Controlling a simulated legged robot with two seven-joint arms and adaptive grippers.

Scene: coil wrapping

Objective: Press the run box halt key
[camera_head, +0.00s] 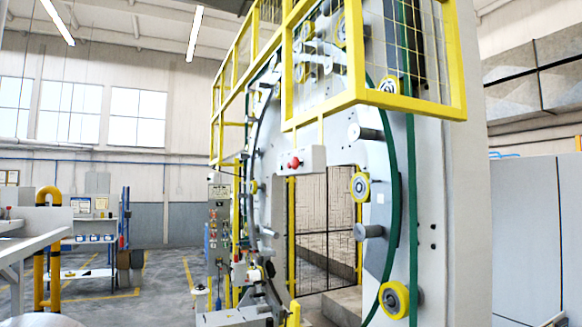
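A small light-grey box (314,157) hangs below the yellow guard frame on a yellow post, near the middle of the head view. A red mushroom-shaped button (294,163) sticks out of its front, toward the left end. This looks like the run box with its halt key; any lettering is too small to read. Nothing touches the button. Neither of my grippers is in view.
The large ring-shaped wrapping machine (379,200) with yellow rollers stands behind and right of the box. The yellow mesh guard (370,97) overhangs it. A grey control panel (219,228) stands left of the machine. A white bench (40,225) is at left; open floor lies between.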

